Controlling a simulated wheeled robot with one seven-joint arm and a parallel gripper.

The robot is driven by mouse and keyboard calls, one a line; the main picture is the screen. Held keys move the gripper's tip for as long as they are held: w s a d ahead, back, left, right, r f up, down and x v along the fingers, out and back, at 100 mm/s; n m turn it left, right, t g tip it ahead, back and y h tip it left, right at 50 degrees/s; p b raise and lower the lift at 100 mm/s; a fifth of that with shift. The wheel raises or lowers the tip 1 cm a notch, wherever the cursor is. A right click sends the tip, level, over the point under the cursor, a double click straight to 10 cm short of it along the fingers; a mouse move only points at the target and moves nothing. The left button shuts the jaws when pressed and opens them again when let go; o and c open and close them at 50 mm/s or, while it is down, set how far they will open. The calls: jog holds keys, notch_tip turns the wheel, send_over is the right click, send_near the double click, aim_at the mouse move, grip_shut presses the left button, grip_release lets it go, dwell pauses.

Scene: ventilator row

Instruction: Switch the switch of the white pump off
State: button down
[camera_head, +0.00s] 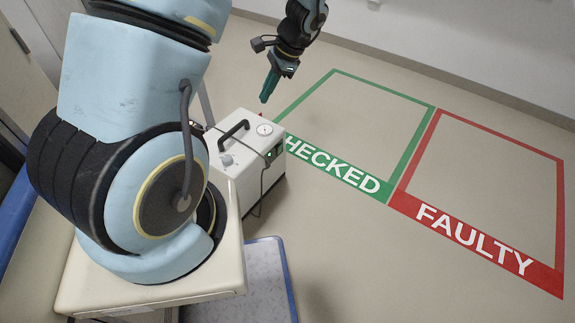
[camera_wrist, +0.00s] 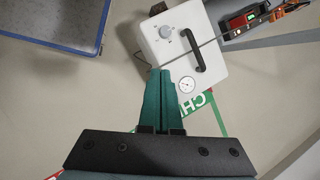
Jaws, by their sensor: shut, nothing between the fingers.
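The white pump (camera_head: 235,165) is a boxy unit standing on the floor at the left edge of the green-framed area. Its top carries a black handle, a round gauge and a knob. A dark housing with a green spot (camera_head: 274,153) is on its right side. In the wrist view the pump (camera_wrist: 155,58) is beyond my fingers, and a black housing with red and green parts (camera_wrist: 246,19) lies to its right. I cannot tell the switch position. My gripper (camera_head: 265,100) is shut and empty, its teal fingers pointing down, apart from the pump. It also shows in the wrist view (camera_wrist: 161,72).
A green CHECKED frame (camera_head: 335,170) and a red FAULTY frame (camera_head: 475,237) mark the floor on the right, both empty. A blue-edged platform (camera_head: 262,280) is at the front. An orange object (camera_wrist: 290,6) shows at the wrist view's upper right. A wall runs along the back.

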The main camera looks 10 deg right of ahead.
jog(key=d+f+m+t+b, duration=0.2)
jog(key=d+f+m+b, duration=0.2)
jog(key=f, duration=0.5)
jog(key=w+d+f+m+t+y+b, duration=0.1)
jog(key=d+f+m+b, duration=0.3)
jog(key=f, duration=0.6)
jog(key=w+d+f+m+t+y+b, duration=0.1)
jog(key=d+f+m+t+b, duration=0.2)
jog(key=d+f, duration=0.5)
jog(key=f+m+b, duration=0.1)
jog(key=f+b, duration=0.1)
jog(key=shift+w+b, duration=0.15)
jog(key=shift+b, duration=0.25)
jog(key=b, duration=0.4)
send_near(281, 150)
jog(key=shift+x, duration=2.75)
jog(key=shift+a+r, duration=0.1)
jog(key=shift+a, duration=0.05)
